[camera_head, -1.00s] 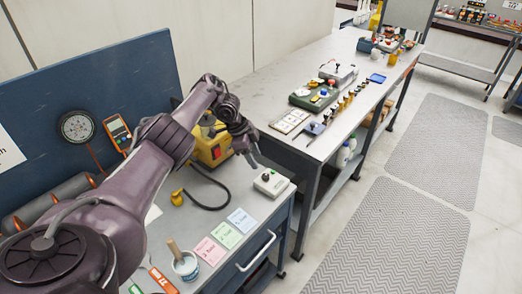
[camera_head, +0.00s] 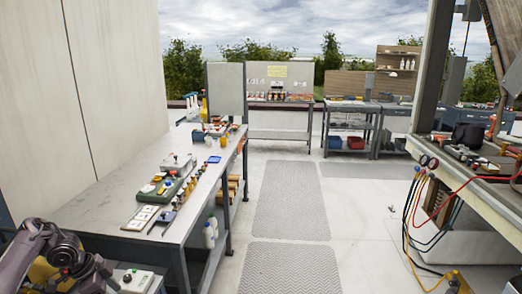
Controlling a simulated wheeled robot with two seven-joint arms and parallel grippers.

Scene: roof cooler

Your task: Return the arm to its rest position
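My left arm, dark purple, shows at the lower left edge. Its gripper (camera_head: 102,272) is small and dark and hangs over the near bench beside a grey box with a knob (camera_head: 132,279). A gap between gripper and box cannot be judged, nor whether the fingers are apart. I see nothing held in it. A yellow thing (camera_head: 42,272) is partly hidden behind the arm. My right gripper is not in view.
A long metal workbench (camera_head: 105,197) with small tools and devices stands ahead on the left. Grey floor mats (camera_head: 292,207) lie in the clear aisle. At the right, another bench (camera_head: 490,190) has gauges and red, yellow and black hoses hanging to the floor.

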